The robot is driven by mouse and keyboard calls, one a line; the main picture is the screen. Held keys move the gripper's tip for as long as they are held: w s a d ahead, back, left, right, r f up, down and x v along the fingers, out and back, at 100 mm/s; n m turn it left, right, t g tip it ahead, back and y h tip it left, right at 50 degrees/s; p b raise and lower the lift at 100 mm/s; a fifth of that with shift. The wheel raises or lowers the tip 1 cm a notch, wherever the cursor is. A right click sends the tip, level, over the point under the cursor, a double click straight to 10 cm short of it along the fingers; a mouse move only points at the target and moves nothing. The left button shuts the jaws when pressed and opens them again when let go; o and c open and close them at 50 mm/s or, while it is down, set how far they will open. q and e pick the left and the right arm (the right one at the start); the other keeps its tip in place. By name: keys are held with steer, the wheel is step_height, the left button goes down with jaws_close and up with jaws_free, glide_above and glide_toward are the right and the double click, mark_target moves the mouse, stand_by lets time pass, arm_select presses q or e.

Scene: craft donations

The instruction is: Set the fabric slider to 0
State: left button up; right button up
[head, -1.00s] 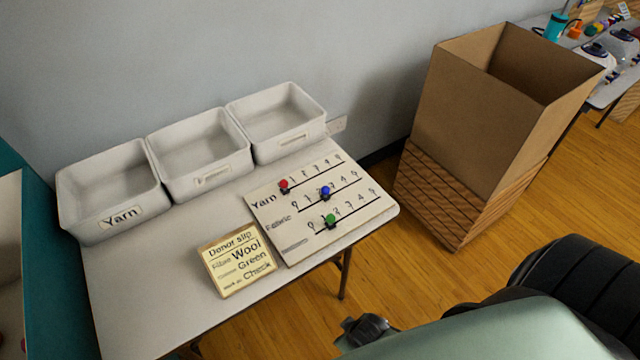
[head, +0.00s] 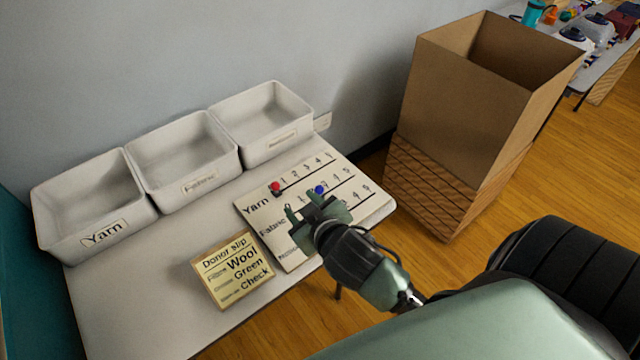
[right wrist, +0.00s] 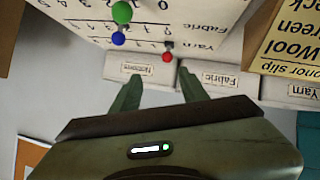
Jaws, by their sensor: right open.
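The slider board (head: 372,204) lies on the table with three rows. The Fabric slider's blue knob (head: 319,190) sits in the middle row, apparently near the 2; it also shows in the right wrist view (right wrist: 118,39). The Yarn slider's red knob (head: 276,187) is at the low end of the top row. The green knob (right wrist: 122,12) of the bottom row is hidden behind my gripper in the head view. My right gripper (head: 308,207) is open and empty above the board, its fingers close to the blue knob; contact cannot be told. My left gripper is not in view.
Three white bins stand along the wall: Yarn (head: 92,205), Fabric (head: 183,160) and a third (head: 262,122). A donor slip (head: 233,270) reading Wool, Green, Check lies left of the board. A tall cardboard box (head: 470,110) stands on the floor to the right.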

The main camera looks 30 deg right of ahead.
steer(key=w+a+r+n+t+y, duration=0.2)
steer(key=w+a+r+n+t, duration=0.15)
steer(key=r, duration=0.35)
steer(key=w+a+r+n+t+y, duration=0.25)
steer(key=w+r+t, duration=0.2)
steer(key=r, duration=0.25)
steer(key=a+r+n+g+y, duration=0.2)
steer(key=a+r+n+y, duration=0.3)
steer(key=a+n+y, duration=0.3)
steer(key=n+g+h, duration=0.9)
steer(key=g+h, duration=0.1)
steer(key=g, duration=0.6)
glide_above(320, 187)
steer(key=s+d, duration=0.1)
step_height(320, 187, down, 18)
steer(key=shift+y, duration=0.25)
steer(key=x, duration=0.6)
steer(key=shift+f+p, duration=0.4)
